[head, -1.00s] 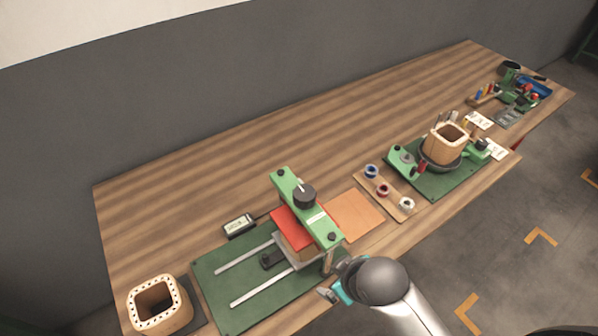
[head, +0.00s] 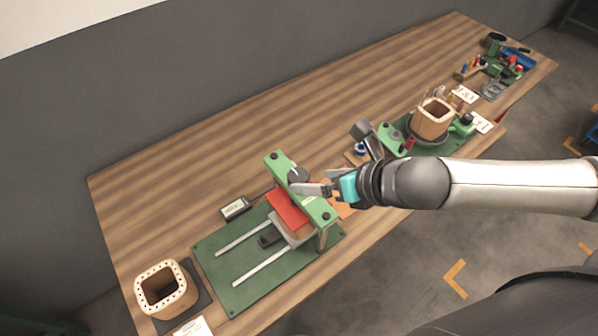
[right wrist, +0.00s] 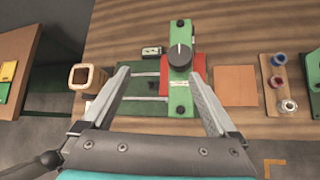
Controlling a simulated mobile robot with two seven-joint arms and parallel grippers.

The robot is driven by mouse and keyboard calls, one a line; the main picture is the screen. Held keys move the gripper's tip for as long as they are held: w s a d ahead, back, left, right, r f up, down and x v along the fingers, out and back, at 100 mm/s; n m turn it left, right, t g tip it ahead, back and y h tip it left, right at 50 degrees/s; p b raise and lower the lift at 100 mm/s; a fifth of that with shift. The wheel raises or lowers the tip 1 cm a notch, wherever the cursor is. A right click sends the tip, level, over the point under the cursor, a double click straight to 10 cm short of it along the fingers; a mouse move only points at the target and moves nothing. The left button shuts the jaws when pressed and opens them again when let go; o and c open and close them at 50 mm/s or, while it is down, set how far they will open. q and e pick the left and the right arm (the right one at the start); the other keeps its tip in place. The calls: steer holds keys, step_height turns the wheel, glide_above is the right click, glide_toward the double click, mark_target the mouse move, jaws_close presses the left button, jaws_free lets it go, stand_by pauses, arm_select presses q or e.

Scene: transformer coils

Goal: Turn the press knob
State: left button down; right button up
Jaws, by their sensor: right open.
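The press has a green crossbar (head: 312,205) over a red block (head: 287,209) on a green base plate (head: 222,250). The black press knob (head: 298,175) sits on top of the crossbar. In the right wrist view the knob (right wrist: 180,58) shows a white line and lies ahead of my fingers, between their lines. My right gripper (head: 310,188) is open, with its fingertips close to the knob in the head view; the fingers (right wrist: 164,80) stand apart with nothing between them. I cannot tell whether they touch the knob. My left gripper is not in view.
A small display box (head: 236,208) stands left of the press. A wooden coil former (head: 166,288) is at the front left. A winding station with another former (head: 432,118) stands to the right. Bare table lies behind the press.

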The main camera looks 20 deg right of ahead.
mark_target(300, 178)
steer(key=d+r+n, duration=0.1)
steer(key=d+n, duration=0.3)
steer(key=x, duration=1.4)
steer(key=shift+d+f+p, duration=0.15)
steer(key=shift+f+p, duration=0.15)
steer(key=shift+f, duration=0.25)
steer(key=c, duration=1.4)
steer(key=shift+s+f+m+h, duration=0.1)
steer(key=shift+s+m+h, duration=0.05)
steer(key=shift+m+h, duration=0.2)
